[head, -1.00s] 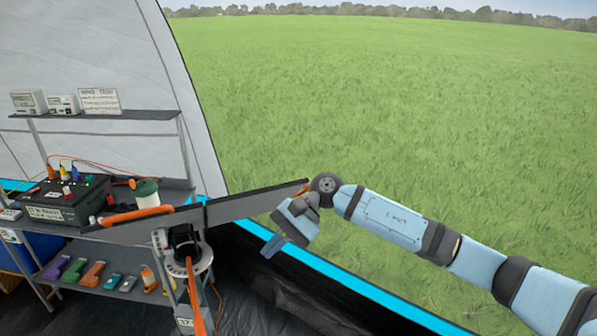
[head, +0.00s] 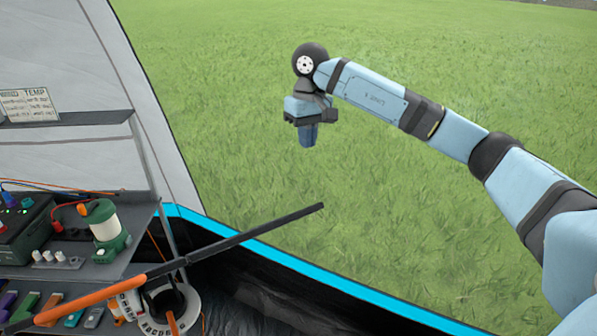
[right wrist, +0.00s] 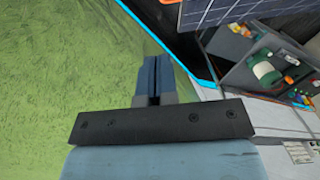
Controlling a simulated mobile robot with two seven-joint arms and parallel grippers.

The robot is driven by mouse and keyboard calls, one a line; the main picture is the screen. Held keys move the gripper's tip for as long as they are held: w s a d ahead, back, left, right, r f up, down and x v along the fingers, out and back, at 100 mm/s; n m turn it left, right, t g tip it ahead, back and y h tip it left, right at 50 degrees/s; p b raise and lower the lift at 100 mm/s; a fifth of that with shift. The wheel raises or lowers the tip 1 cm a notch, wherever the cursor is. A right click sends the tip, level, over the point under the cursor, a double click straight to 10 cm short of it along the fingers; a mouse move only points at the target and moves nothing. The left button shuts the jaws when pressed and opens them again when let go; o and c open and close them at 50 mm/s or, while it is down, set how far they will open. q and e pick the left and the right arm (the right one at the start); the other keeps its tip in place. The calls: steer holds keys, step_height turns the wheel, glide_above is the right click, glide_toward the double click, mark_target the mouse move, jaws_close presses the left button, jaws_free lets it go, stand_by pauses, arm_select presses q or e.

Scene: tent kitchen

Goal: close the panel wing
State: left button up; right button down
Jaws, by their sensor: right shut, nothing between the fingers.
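The panel is seen almost edge-on in the head view, a long thin dark strip with orange edging at its left end. Its wing (head: 255,233) sticks out to the right from a joint near the shelf, over the tent's edge, and stands unfolded. In the right wrist view part of the panel shows as a dark gridded face (right wrist: 225,10) at the top. My right gripper (head: 307,143) is shut and empty, pointing down, above the wing's outer tip and apart from it. Its blue fingers (right wrist: 153,80) are together in the right wrist view. My left gripper is not in view.
A white cable reel (head: 165,312) is beneath the panel. Grass beyond the blue-edged tent wall (head: 290,272) is open.

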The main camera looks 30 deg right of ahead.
steer(key=s+f+p, duration=0.1)
steer(key=f, duration=0.3)
steer(key=s+a+f+p, duration=0.1)
steer(key=f, duration=0.3)
steer(key=s+f+p, duration=0.1)
steer(key=f, duration=0.3)
steer(key=shift+s+a+f, duration=0.15)
steer(key=shift+s+a, duration=0.05)
steer(key=shift+s, duration=0.1)
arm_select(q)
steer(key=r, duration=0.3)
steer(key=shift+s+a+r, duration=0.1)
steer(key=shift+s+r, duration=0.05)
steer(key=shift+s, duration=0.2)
arm_select(e)
steer(key=shift+f, duration=0.1)
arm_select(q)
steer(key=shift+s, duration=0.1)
arm_select(e)
steer(key=shift+f, duration=0.1)
